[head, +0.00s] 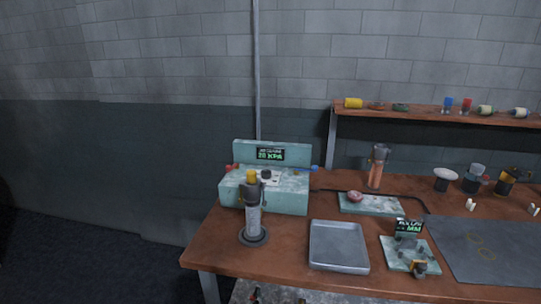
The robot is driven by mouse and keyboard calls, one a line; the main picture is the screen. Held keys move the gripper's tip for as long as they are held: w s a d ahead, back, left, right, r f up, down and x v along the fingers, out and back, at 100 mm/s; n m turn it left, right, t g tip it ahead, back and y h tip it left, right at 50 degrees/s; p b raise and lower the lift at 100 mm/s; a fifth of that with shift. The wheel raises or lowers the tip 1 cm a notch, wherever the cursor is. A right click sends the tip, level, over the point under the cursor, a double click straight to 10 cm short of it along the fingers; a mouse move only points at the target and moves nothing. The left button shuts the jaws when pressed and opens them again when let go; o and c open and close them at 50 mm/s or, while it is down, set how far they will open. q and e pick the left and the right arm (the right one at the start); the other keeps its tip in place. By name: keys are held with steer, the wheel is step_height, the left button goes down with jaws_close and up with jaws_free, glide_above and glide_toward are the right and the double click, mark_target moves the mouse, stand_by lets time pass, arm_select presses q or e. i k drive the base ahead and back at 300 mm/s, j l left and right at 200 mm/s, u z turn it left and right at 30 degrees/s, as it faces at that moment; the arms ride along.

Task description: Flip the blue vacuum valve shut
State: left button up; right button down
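A pale green box unit (290,198) stands at the back left of the table, with a raised back panel and a lit display (270,154) that seems to read in KPA. A small blue knob (315,168) sticks out at the unit's right end; it looks like the blue valve. Its lever angle is too small to tell. A red knob (229,168) is at the left end, and a yellow-topped part (251,177) shows in front of the unit. Neither of my grippers is in view.
A grey upright cylinder on a round base (253,236) stands before the unit. An empty metal tray (338,246), a green slab (370,204), a small display device (408,228) and a dark mat (490,245) lie rightward. A copper-coloured cylinder (376,174) stands behind.

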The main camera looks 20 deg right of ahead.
mark_target(314, 168)
steer(key=j+z, duration=0.15)
steer(key=z, duration=0.6)
